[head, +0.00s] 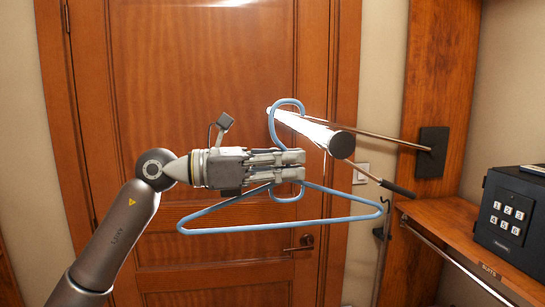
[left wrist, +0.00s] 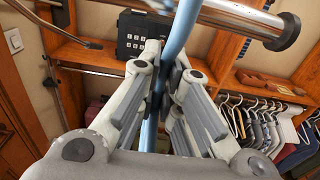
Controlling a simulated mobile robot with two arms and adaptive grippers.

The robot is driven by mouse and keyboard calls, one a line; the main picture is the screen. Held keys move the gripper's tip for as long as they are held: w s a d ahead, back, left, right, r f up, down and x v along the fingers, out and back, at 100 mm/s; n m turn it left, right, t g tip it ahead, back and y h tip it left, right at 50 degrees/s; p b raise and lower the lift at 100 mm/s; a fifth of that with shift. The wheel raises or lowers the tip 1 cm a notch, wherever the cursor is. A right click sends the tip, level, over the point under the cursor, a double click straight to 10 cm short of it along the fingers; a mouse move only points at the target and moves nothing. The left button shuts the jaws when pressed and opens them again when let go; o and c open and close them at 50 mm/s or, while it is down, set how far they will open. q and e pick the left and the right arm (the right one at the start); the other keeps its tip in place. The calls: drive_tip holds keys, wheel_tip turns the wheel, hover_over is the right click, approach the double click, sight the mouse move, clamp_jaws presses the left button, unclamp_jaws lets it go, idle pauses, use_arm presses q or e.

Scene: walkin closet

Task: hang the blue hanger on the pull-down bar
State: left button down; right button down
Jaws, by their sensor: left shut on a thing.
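The blue hanger (head: 345,218) hangs upright below my left gripper (head: 303,164), with its hook (head: 287,101) upward. My left gripper is shut on the hanger's neck, just under the hook. The pull-down bar (head: 308,130) is a pale metal rod with a dark end cap (head: 342,145). In the head view the hook arches over the bar's far part; I cannot tell whether it rests on it. My right gripper is not in view.
Thin arms (head: 385,137) join the bar to a dark wall bracket (head: 433,150), with a dark handle (head: 398,188) below. A black safe (head: 510,215) sits on the wooden shelf (head: 440,212) at right. Hanging clothes (left wrist: 265,130) show lower right in the wrist view. A wooden door (head: 195,60) is behind.

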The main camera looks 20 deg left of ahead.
use_arm(q)
drive_tip(key=p+x, duration=0.2)
drive_tip(key=x, duration=0.2)
drive_tip(key=shift+w+d+r, duration=0.1)
drive_tip(key=shift+d+r, duration=0.05)
drive_tip(key=shift+d, duration=0.05)
drive_tip(key=shift+w+d+f+b, duration=0.2)
drive_tip(key=shift+f+b, duration=0.1)
drive_tip(key=shift+f, duration=0.3)
drive_tip(key=shift+f+b, duration=0.9)
drive_tip(key=shift+f, duration=0.15)
drive_tip(key=c, duration=1.5)
unclamp_jaws()
